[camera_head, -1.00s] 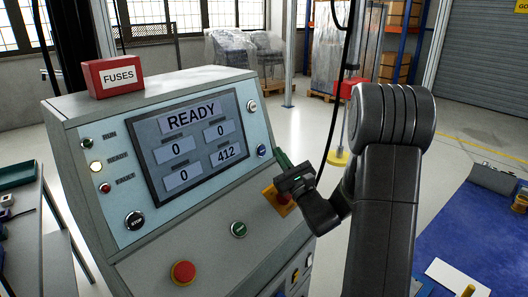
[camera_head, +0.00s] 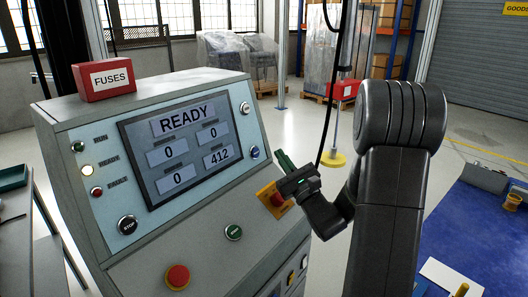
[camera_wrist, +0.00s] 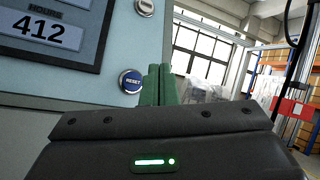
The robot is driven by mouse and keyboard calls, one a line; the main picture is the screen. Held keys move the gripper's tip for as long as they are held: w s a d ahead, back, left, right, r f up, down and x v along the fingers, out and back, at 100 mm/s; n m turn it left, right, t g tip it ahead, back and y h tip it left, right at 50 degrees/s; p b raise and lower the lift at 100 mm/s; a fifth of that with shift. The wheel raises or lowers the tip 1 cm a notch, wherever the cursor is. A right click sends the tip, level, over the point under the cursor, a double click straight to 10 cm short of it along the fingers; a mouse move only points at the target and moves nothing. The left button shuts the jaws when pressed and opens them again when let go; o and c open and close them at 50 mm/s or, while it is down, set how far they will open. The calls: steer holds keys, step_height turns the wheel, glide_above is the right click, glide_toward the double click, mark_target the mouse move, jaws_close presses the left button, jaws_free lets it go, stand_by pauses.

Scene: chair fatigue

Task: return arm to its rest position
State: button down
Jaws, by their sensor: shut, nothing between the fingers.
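My gripper (camera_head: 284,160) is in front of the right side of the console (camera_head: 90,190) in the head view, apart from its panel as far as I can tell. Its green fingers are together with nothing between them. In the wrist view the fingers (camera_wrist: 158,85) point up, beside the blue RESET button (camera_wrist: 131,81). My arm is folded, with its dark links filling the right middle of the head view. The console screen (camera_head: 183,145) reads READY, with three zeros and 412.
A red FUSES box (camera_head: 107,80) sits on the console top. A blue mat (camera_head: 470,230) lies at the right.

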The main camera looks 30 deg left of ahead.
steer(key=shift+a, duration=0.1)
steer(key=shift+a+g+p, duration=0.3)
steer(key=shift+a+p, duration=0.45)
steer(key=shift+p, duration=0.4)
steer(key=shift+p, duration=0.4)
steer(key=d, duration=0.5)
steer(key=shift+s+d+r, duration=0.1)
steer(key=shift+s+r, duration=0.15)
steer(key=shift+r, duration=0.1)
